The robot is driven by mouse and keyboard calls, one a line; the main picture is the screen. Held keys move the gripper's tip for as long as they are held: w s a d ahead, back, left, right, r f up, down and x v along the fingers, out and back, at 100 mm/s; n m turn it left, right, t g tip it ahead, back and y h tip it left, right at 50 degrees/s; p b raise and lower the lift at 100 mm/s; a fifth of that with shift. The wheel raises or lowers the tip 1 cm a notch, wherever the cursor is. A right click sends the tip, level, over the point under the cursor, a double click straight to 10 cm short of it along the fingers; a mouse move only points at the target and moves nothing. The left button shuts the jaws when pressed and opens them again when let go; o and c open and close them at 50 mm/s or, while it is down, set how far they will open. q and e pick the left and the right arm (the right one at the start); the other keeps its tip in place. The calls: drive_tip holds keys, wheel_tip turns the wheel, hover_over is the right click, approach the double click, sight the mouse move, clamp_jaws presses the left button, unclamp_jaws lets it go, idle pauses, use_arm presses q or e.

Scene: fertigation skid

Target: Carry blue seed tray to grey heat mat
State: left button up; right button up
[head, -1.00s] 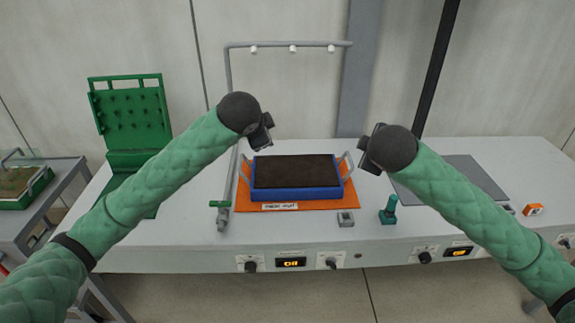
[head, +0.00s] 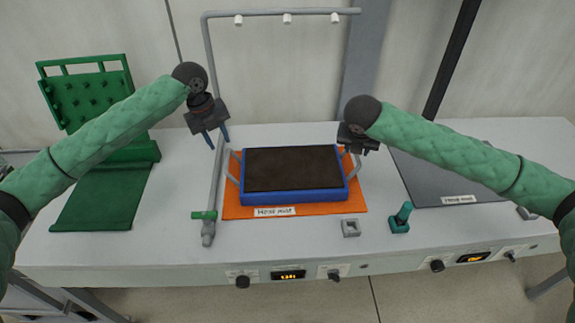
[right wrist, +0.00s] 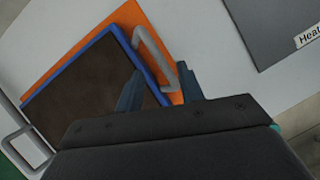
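The blue seed tray (head: 294,196), filled with dark soil, sits on the orange heat mat (head: 334,209). It has a grey loop handle at each end. The grey heat mat (head: 440,178) lies flat and bare on the bench at the right. My left gripper (head: 217,138) is open and empty, above and left of the left handle (head: 235,168). My right gripper (head: 366,150) is above the right handle. In the right wrist view its fingers (right wrist: 160,88) are apart, with the handle (right wrist: 150,52) just beyond them and not clearly between them.
A grey spray pipe frame (head: 215,165) with a green valve stands close left of the tray. A green teal-topped stamp (head: 402,217) and a small grey block (head: 351,228) stand in front. A green studded board (head: 88,95) and green sheet (head: 105,195) are at left.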

sight(227, 156)
drive_tip(key=n, duration=0.1)
drive_tip(key=s+n, duration=0.1)
drive_tip(key=n, duration=0.1)
drive_tip(key=shift+s+d+r, duration=0.1)
drive_tip(key=shift+s+r, duration=0.05)
drive_tip(key=shift+r, duration=0.1)
drive_tip(key=shift+n, duration=0.4)
drive_tip(key=shift+w+f+n, duration=0.2)
drive_tip(key=shift+w+n, duration=0.05)
drive_tip(key=shift+n, duration=0.25)
use_arm(q)
drive_tip(key=m, duration=0.2)
drive_tip(key=s+m, duration=0.1)
drive_tip(key=m, duration=0.1)
drive_tip(key=shift+d+r+m, duration=0.2)
drive_tip(key=shift+m, duration=0.2)
drive_tip(key=shift+r, duration=0.1)
use_arm(e)
drive_tip(key=shift+s+r, duration=0.15)
